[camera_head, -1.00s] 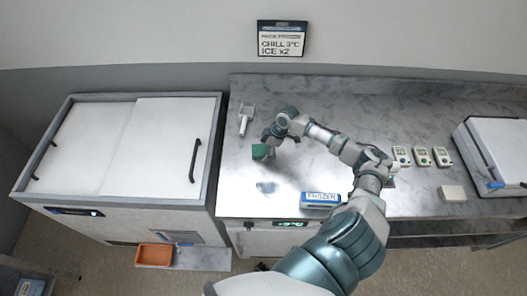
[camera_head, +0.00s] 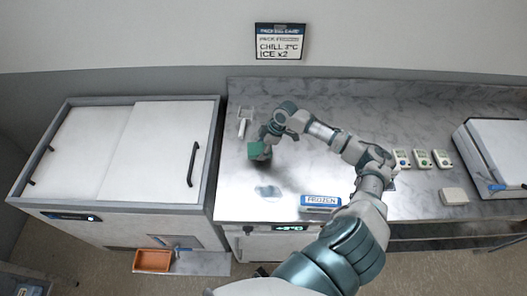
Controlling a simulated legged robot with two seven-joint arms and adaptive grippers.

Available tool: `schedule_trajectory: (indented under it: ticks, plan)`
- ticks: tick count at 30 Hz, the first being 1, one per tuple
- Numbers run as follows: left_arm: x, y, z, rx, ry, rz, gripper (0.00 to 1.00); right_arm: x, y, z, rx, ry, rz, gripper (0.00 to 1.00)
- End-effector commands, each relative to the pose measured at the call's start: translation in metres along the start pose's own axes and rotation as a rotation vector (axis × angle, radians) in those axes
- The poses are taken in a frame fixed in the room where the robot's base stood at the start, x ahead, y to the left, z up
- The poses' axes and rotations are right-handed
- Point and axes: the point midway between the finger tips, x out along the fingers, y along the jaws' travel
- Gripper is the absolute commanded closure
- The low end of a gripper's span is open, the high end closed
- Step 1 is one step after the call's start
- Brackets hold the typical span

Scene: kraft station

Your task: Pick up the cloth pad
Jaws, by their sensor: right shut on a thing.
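The green cloth pad (camera_head: 256,152) is on the left part of the marble counter (camera_head: 330,105). My right gripper (camera_head: 260,145) is above it with its fingers down and shut on the pad, partly covering it. I cannot tell whether the pad touches the counter. My left gripper is not in view.
A puddle-like spot (camera_head: 268,191) lies in front of the pad. A white scoop-like tool (camera_head: 243,125) lies behind it. A blue FROZEN label (camera_head: 322,201) stands at the counter's front edge. Several small devices (camera_head: 421,159) and a white block (camera_head: 453,196) are to the right. A chest freezer (camera_head: 120,150) adjoins the left.

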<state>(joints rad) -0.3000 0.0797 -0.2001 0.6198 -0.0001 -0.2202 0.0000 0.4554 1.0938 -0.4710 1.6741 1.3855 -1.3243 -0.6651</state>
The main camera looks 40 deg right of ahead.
Motion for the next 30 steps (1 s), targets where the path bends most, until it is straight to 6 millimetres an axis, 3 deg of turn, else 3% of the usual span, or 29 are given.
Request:
schedule_trajectory:
  ticks: [9,15,21,30]
  plan:
    - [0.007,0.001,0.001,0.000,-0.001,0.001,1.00,0.017,-0.060,-0.058,-0.008,0.003,-0.002,0.61]
    - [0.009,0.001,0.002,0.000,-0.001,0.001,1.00,0.024,-0.090,-0.086,-0.004,0.003,-0.002,0.61]
    - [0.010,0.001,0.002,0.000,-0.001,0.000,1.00,0.027,-0.103,-0.098,-0.001,0.002,-0.002,0.61]
    - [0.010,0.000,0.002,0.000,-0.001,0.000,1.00,0.028,-0.106,-0.101,-0.001,0.002,-0.002,0.61]
